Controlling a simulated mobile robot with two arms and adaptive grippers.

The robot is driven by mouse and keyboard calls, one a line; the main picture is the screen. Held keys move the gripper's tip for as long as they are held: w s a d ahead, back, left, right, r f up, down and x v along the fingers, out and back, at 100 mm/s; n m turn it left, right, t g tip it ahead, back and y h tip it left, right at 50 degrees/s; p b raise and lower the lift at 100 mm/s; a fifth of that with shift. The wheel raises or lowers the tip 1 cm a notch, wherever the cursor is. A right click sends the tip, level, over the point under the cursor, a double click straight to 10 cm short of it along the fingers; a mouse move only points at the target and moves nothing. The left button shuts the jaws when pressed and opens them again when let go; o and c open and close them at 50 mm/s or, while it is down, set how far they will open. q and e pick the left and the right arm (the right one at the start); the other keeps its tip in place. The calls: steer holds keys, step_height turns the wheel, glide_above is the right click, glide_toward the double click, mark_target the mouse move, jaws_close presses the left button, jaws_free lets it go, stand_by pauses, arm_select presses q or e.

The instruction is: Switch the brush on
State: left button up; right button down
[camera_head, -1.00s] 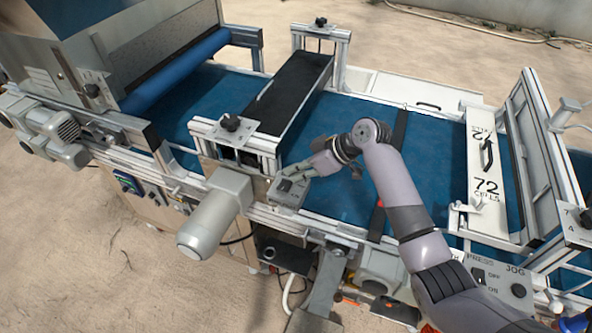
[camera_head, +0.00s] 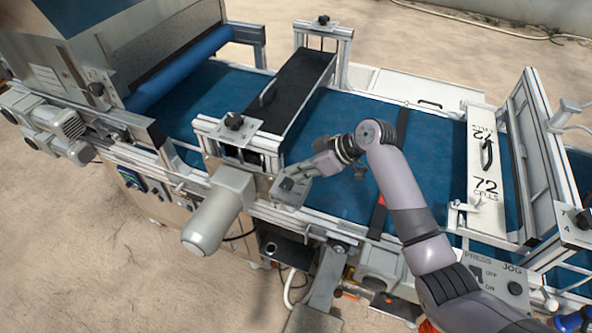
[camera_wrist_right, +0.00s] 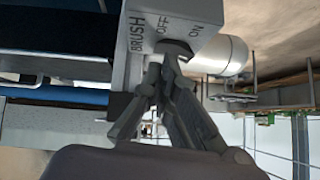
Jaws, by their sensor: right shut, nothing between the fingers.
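The brush switch box (camera_head: 289,193) is a small grey box on the near side rail of the seeder, beside the brush's grey motor (camera_head: 219,211). In the right wrist view the box (camera_wrist_right: 185,14) is marked BRUSH, OFF and ON, and its dark switch (camera_wrist_right: 176,48) shows just beyond my fingertips. My right gripper (camera_head: 297,174) is shut and empty, with its fingertips at the switch; it also shows in the right wrist view (camera_wrist_right: 164,72). The fingertips partly hide the switch, so I cannot tell its position or certain contact. My left gripper is not in view.
The black brush cover (camera_head: 296,92) spans the blue belt (camera_head: 345,125). A 72-cells plate (camera_head: 487,207) lies at the right. A press box with a jog button (camera_head: 516,289) sits at the lower right, close to my right arm.

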steer(key=v, duration=1.1)
steer(key=shift+s+d, duration=0.1)
